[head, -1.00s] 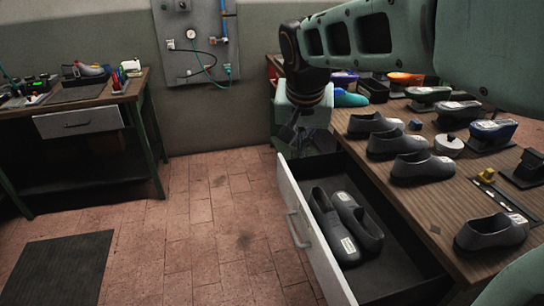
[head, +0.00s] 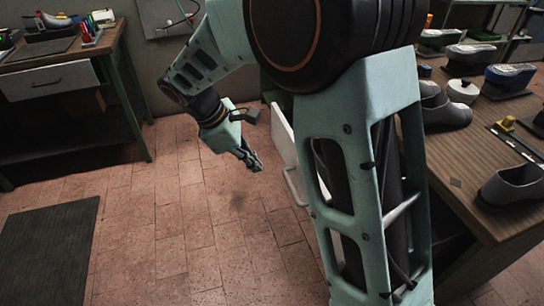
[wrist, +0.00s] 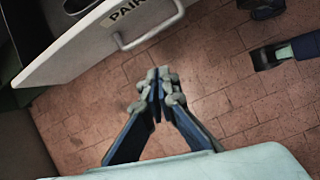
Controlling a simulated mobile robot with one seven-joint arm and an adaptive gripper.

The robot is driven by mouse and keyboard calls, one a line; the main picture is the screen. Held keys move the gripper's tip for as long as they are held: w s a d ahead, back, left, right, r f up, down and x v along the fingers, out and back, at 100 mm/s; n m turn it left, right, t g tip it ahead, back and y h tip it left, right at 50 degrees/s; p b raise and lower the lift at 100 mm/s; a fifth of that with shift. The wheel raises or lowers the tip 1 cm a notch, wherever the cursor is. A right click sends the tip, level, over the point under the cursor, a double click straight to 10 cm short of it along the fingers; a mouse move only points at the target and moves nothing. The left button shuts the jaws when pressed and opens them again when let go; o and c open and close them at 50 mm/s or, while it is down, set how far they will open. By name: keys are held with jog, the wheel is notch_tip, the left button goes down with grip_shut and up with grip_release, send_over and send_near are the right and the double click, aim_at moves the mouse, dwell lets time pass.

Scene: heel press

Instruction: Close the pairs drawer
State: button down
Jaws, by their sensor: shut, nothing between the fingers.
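The pairs drawer stands pulled out from the bench. In the head view its pale front (head: 284,143) shows left of my arm, which hides most of the drawer. In the wrist view the front (wrist: 62,52) carries a partly cut-off label reading "PAIR" and a metal bar handle (wrist: 150,38); part of a dark shoe (wrist: 77,5) shows inside. My gripper (head: 254,163) is shut and empty, over the floor just left of the drawer front, on its outer side. In the wrist view the gripper (wrist: 158,78) points toward the handle side, apart from the front.
The wooden bench (head: 470,187) at right bears several grey shoes and dark stands. Another workbench (head: 85,52) with its own drawer (head: 48,80) stands at left. A dark mat (head: 45,250) lies on the tiled floor. Floor left of the drawer is clear.

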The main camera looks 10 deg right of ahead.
jog(key=w+d+f+n+b, duration=0.1)
jog(key=d+f+n+b, duration=0.1)
jog(key=d+f, duration=0.5)
jog(key=shift+w+f+n+b, duration=0.3)
jog(key=shift+f+n, duration=0.1)
jog(key=shift+f, duration=1.7)
jog(key=shift+d, duration=0.1)
jog(key=w+d+p, duration=0.2)
jog(key=d, duration=0.7)
jog(key=w+d+p, duration=0.2)
jog(key=d+p, duration=0.1)
jog(key=d, duration=0.7)
jog(key=w+d+p, duration=0.1)
jog(key=d+p, duration=0.2)
jog(key=d, duration=0.6)
jog(key=shift+w+d, duration=0.4)
